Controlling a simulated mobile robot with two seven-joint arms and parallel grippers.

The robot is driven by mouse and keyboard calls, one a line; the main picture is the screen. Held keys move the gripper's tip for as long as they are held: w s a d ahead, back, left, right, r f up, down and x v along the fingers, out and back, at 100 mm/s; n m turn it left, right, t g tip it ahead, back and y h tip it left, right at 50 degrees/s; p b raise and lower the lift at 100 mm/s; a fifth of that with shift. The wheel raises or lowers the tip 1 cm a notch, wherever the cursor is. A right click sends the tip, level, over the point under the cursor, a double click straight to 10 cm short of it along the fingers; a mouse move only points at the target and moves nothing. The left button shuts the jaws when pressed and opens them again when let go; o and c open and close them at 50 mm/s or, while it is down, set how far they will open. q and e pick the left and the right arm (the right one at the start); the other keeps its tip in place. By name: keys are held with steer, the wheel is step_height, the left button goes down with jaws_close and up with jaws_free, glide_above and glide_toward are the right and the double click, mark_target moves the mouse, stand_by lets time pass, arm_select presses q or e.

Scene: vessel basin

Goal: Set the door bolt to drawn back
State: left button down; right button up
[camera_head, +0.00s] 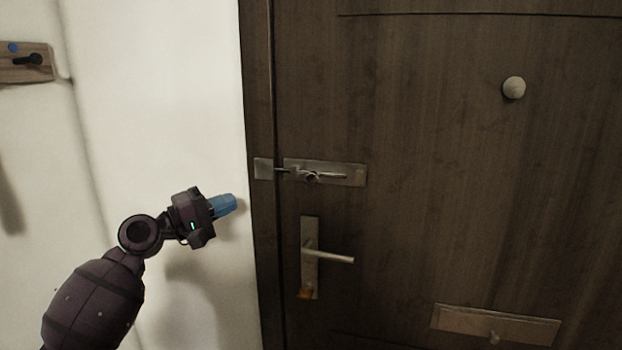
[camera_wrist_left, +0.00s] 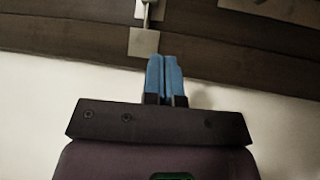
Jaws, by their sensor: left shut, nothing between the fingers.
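The door bolt (camera_head: 325,173) is a metal plate with a rod and a small knob, mounted on the dark wooden door (camera_head: 430,130). Its rod reaches left across the gap to a small keeper plate (camera_head: 263,168) on the frame. My left gripper (camera_head: 234,203) has blue fingers, shut and empty, in front of the white wall to the left of the frame, below and left of the keeper. In the left wrist view the blue fingers (camera_wrist_left: 164,78) are together, with the keeper plate (camera_wrist_left: 143,42) beyond them and part of the bolt at the top edge. My right gripper is not in view.
Below the bolt is a door handle (camera_head: 330,255) on an upright plate. A letter slot plate (camera_head: 497,323) sits low on the door and a round knob (camera_head: 514,88) high up. A wooden hook rail (camera_head: 25,64) is on the far left wall. The wall around my gripper is clear.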

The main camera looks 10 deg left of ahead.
arm_select(q)
steer(key=shift+s+d+r+n+g+h, duration=0.1)
steer(key=shift+s+d+n+g+h, duration=0.05)
steer(key=shift+d+n+g+h, duration=0.3)
steer(key=shift+s+d+r+n+g+h, duration=0.1)
steer(key=shift+d+n+g+h, duration=0.1)
steer(key=shift+n+h, duration=0.35)
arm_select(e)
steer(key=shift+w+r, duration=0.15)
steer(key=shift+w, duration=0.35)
arm_select(q)
steer(key=shift+d, duration=0.1)
